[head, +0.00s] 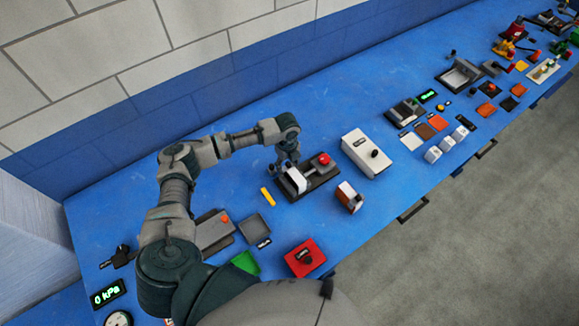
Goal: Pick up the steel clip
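My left gripper (287,158) points down at the far end of a dark-based fixture (318,183). The fixture carries a white block (295,180) and a red knob (324,158). The fingers are small and dark here, and I cannot tell whether they are open or touch anything. I cannot pick out the steel clip with certainty; a small light metallic piece (309,170) shows on the fixture between the white block and the knob. My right gripper is not in view.
A yellow bar (268,196) lies to the left. A red box (305,258) sits near the front edge of the blue bench (345,235).

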